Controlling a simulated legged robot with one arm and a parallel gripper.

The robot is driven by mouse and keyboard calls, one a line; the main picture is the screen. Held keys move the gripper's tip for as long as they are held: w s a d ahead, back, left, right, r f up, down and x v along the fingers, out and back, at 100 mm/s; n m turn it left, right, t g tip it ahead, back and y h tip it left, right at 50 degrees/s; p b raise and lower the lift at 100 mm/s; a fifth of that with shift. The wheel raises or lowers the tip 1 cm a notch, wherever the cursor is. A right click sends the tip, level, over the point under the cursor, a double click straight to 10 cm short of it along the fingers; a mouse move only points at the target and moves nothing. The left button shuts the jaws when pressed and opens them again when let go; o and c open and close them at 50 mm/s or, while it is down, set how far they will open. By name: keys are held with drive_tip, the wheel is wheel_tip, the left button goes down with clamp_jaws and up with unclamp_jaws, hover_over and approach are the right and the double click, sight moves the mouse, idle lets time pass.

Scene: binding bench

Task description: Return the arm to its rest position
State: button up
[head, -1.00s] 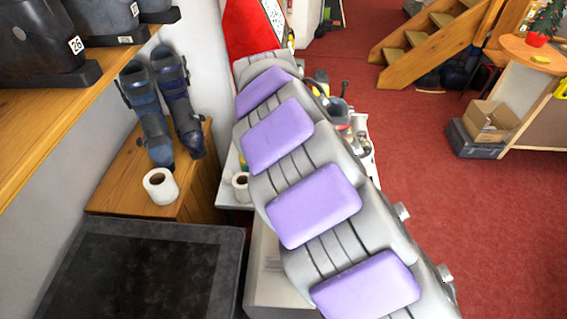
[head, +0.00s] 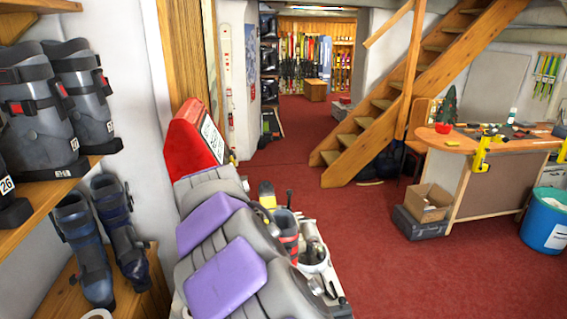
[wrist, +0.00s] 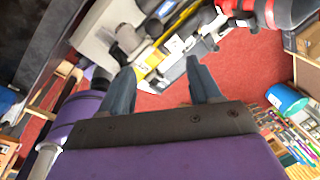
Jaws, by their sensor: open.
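My gripper (wrist: 158,68) shows in the wrist view with its two dark grey fingers apart. Nothing is between the fingers. The tips lie in front of the red carpet and a bench edge with several tools, at some height that I cannot judge. The fingers do not show in the head view.
A white bench (head: 331,299) with boots and tools stands mid-picture, partly hidden. Ski boots (head: 92,260) stand on wooden shelves at left. A counter (head: 503,147), a cardboard box (head: 428,204) and a blue bin (head: 546,222) stand at right. The red carpet (head: 400,275) between is clear.

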drive_tip(key=s+d+n+g+b, duration=0.15)
drive_tip(key=s+d+n, duration=0.35)
drive_tip(key=d, duration=0.7)
drive_tip(key=s+d+n+b, duration=0.3)
drive_tip(key=s+d, duration=0.3)
drive_tip(key=d, duration=0.6)
drive_tip(key=s+d+f+n+b, duration=0.1)
drive_tip(key=s+f+n, duration=0.2)
drive_tip(key=s, duration=0.4)
drive_tip(key=s+d+f+n+g+b, duration=0.1)
drive_tip(key=s+d+f+n, duration=0.1)
drive_tip(key=s+f+n, duration=0.2)
drive_tip(key=s+d+f+n+g+y+b, duration=0.1)
drive_tip(key=s+d+f+n, duration=0.1)
drive_tip(key=s+n, duration=0.4)
drive_tip(key=s+f, duration=0.1)
drive_tip(key=s, duration=0.4)
drive_tip(key=shift+f+n, duration=0.25)
drive_tip(key=shift+n, duration=0.15)
